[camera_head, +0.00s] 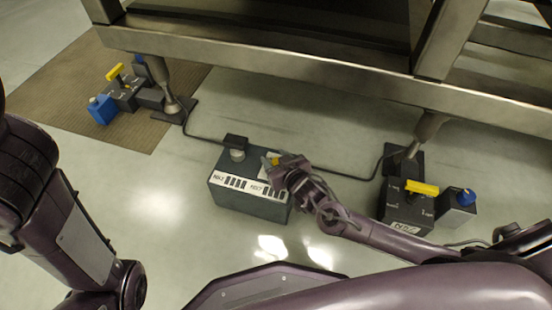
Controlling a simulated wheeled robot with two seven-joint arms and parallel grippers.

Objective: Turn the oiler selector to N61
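A dark grey box (230,196) stands on the floor in the centre. Its front carries two white labels with black marks, too small to read surely. I cannot tell surely which part is the oiler selector.
A unit with a yellow lever (422,187), a blue knob (465,197) and a label stands at the right. A similar unit with a yellow lever (115,72) and blue part (102,110) stands on a brown mat (60,95). A metal frame (290,68) spans above; dark cables cross the floor.

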